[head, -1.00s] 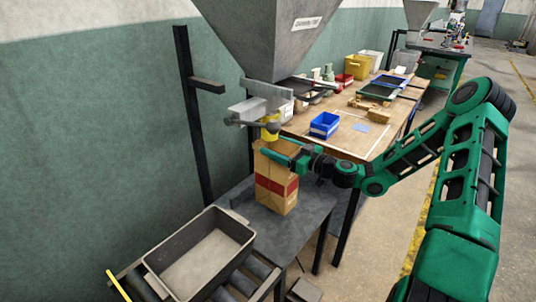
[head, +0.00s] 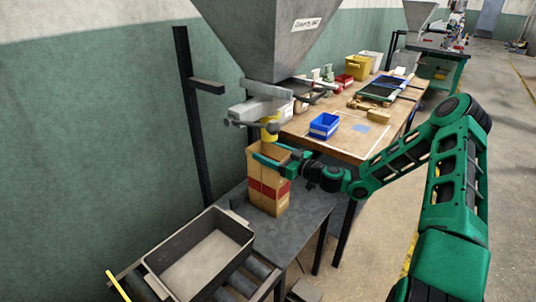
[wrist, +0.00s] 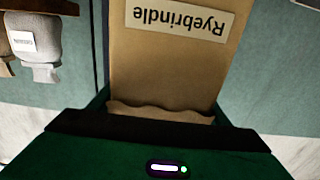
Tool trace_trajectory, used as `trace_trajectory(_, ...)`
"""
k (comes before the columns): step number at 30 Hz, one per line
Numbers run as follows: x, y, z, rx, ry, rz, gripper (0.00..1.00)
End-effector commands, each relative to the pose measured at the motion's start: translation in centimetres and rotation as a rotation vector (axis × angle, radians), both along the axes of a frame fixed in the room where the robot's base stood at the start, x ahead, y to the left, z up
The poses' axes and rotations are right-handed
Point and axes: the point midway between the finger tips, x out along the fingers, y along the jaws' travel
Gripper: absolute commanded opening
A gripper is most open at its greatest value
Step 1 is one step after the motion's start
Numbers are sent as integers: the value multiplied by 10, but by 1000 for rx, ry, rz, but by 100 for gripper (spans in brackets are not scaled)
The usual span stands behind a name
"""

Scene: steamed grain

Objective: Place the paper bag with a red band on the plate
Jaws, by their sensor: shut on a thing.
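The paper bag (head: 265,208) is tan with a red band and is upright under the yellow spout (head: 270,130) of the hopper. In the wrist view the bag (wrist: 165,65) shows a label reading "Ryebrindle" upside down, and its wavy edge lies between my jaws. My gripper (head: 270,158) is shut on the bag's upper part. The grey plate (head: 305,222), a flat metal surface, is under the bag. I cannot tell whether the bag's base touches it.
A grey open tray (head: 165,275) sits on rollers (head: 245,280) at the front left. A dark post (head: 190,110) stands by the wall. A wooden table (head: 345,145) with a blue bin (head: 323,126) is behind. Bare plate shows around the bag.

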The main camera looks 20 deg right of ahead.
Motion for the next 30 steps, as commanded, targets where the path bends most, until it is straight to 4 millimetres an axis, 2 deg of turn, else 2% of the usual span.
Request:
trace_trajectory(2,0,0,-1,0,0,0,32)
trace_trajectory(3,0,0,-2,0,0,0,72)
trace_trajectory(5,0,0,-2,0,0,0,87)
trace_trajectory(6,0,0,-2,0,0,0,89)
trace_trajectory(17,-2,-2,0,-1,1,0,89)
trace_trajectory(23,-25,-18,0,-1,2,-2,89)
trace_trajectory(30,-64,-46,0,0,3,-1,89)
